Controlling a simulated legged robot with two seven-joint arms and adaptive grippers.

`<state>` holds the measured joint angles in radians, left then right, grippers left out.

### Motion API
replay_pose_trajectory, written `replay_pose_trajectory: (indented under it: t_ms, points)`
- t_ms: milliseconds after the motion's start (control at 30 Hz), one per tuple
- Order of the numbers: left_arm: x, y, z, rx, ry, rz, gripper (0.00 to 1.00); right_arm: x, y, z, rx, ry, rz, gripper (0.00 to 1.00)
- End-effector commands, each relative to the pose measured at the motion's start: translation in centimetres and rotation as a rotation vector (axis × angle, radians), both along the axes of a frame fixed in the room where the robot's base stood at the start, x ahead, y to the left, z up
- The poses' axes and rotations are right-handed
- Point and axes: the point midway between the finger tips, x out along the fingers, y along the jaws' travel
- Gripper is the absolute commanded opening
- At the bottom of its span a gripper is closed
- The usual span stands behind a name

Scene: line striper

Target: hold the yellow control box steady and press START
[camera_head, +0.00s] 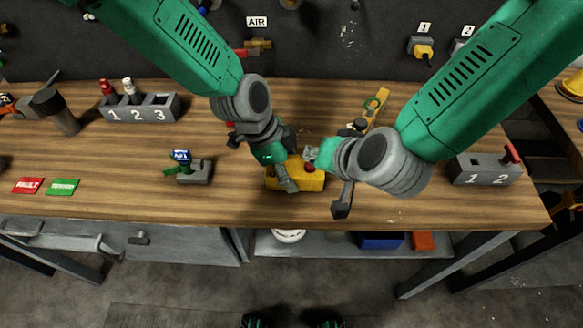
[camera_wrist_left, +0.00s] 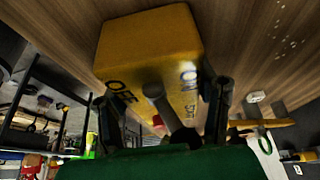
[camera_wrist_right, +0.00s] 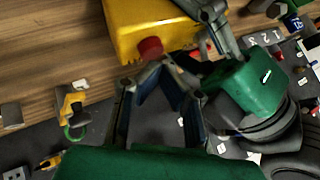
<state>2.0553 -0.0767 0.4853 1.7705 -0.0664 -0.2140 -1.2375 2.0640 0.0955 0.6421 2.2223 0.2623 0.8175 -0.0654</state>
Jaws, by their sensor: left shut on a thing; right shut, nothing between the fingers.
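The yellow control box (camera_head: 312,180) sits near the table's front edge, in the middle. My left gripper (camera_head: 287,168) is shut on it; in the left wrist view its two fingers flank the box (camera_wrist_left: 150,45), whose face carries OFF and ON lettering. A red button (camera_wrist_right: 150,48) stands out from the box in the right wrist view. My right gripper (camera_wrist_right: 160,70) is shut and empty, its fingertips right beside the red button; I cannot tell whether they touch it. In the head view the grippers hide much of the box.
A grey block numbered 1 2 3 (camera_head: 140,108) stands at the left, and one numbered 1 2 (camera_head: 486,172) at the right. A small stand with a blue-topped green part (camera_head: 188,168) is left of the box. Red (camera_head: 28,186) and green (camera_head: 62,187) cards lie at the front left.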

Motion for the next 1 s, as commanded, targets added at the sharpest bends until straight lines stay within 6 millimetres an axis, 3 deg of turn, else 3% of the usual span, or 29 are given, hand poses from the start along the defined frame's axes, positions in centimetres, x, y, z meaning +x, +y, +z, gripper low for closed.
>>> replay_pose_trajectory:
  t_ms: [1000]
  points:
    - [-0.14, 0.15, -0.24, 0.003, 0.004, -0.001, 0.03, 0.03, 0.02, -0.94, 0.0, 0.0, 0.0, 0.0]
